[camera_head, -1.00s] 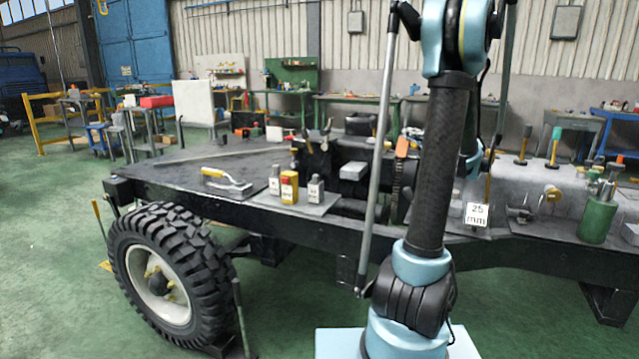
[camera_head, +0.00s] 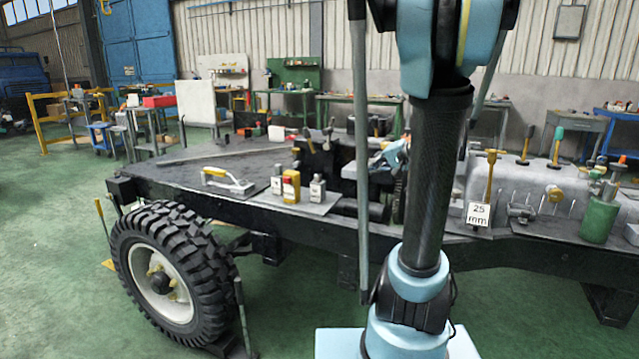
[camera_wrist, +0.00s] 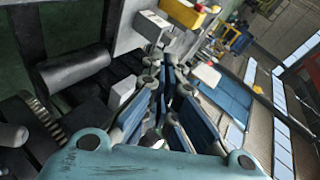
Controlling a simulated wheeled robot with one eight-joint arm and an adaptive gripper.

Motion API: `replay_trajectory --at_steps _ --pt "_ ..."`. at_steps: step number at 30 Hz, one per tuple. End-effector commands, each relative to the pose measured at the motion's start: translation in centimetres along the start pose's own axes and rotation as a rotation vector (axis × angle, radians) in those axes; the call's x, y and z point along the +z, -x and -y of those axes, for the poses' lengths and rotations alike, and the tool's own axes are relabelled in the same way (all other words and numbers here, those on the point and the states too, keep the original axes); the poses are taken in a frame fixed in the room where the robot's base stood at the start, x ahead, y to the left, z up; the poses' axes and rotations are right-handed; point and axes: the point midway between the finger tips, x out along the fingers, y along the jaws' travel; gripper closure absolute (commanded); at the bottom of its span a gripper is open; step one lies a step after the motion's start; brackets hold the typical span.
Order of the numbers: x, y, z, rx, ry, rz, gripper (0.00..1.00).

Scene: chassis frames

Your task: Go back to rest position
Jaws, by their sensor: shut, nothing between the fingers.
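My gripper (camera_wrist: 166,76) shows in the wrist view with its blue fingers together and nothing between them. In the head view, a light blue part of it (camera_head: 388,157) seems to show beside my dark arm link, over the middle of the chassis frame (camera_head: 300,222). The arm hides much of that area. In the wrist view, a grey block (camera_wrist: 122,93) lies left of the fingers, and a yellow box (camera_wrist: 184,11) lies beyond them.
On the frame's left deck are a yellow-handled tool (camera_head: 229,181), a yellow bottle (camera_head: 291,186) and grey bottles beside it. On the right stand a 25 mm sign (camera_head: 478,213) and a green canister (camera_head: 600,219). A big tyre (camera_head: 165,280) is at front left.

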Motion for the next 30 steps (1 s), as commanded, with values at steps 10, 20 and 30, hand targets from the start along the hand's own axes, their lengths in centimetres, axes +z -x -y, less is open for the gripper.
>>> replay_trajectory --at_steps 10,20,30 --pt "12.2 0.8 -4.2 0.296 0.147 0.168 1.0" --pt "20.7 4.3 -10.6 0.58 0.306 0.282 1.0" --pt "25.1 8.6 -16.8 0.829 0.461 0.342 1.0"
